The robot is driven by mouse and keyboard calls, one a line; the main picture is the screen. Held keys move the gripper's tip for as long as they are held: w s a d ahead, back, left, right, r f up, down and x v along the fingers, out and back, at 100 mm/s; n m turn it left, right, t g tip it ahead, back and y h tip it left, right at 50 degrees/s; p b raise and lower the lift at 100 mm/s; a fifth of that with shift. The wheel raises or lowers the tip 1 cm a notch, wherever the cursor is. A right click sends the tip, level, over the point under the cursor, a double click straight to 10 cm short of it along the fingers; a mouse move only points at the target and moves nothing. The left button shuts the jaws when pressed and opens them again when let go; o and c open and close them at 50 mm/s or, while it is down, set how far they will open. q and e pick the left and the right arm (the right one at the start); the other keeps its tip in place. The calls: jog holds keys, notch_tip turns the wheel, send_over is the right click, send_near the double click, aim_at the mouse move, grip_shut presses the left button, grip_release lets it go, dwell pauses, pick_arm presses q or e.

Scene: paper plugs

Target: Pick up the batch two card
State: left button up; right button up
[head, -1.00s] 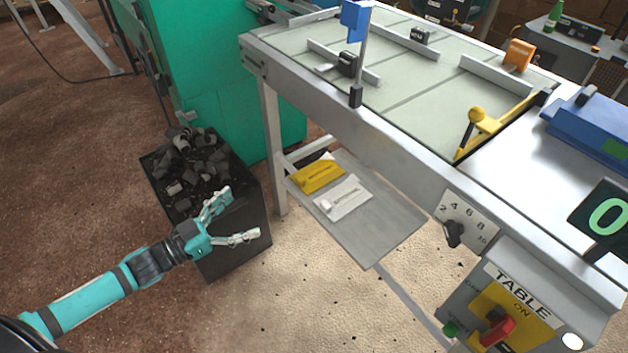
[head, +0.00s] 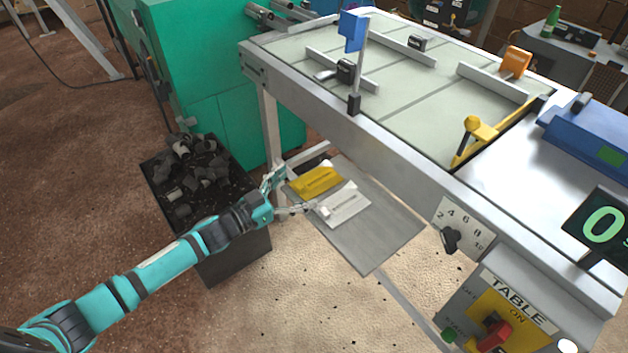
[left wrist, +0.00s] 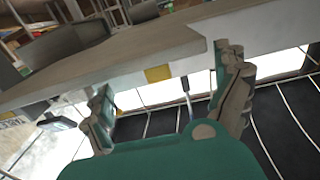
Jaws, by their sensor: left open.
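Two cards lie side by side on the grey shelf (head: 376,240) below the table: a yellow card (head: 318,180) and a white card (head: 347,206) with a small white tab. I cannot read which one is batch two. My left gripper (head: 296,194) is open at the shelf's left edge, its fingers spread beside the cards. In the head view one finger is near the yellow card and the other near the white card's tab; I cannot tell if they touch. In the left wrist view the open fingers (left wrist: 168,103) show with nothing clearly between them. My right gripper is not in view.
A black bin (head: 235,258) of dark scraps stands under my left arm. The table (head: 400,160) overhangs behind the shelf, with its leg (head: 271,135) close to my gripper. A control box (head: 500,315) and dial (head: 452,238) are at right.

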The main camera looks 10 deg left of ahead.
pick_arm(q)
jog(key=shift+x, duration=1)
jog(key=c, duration=1.4)
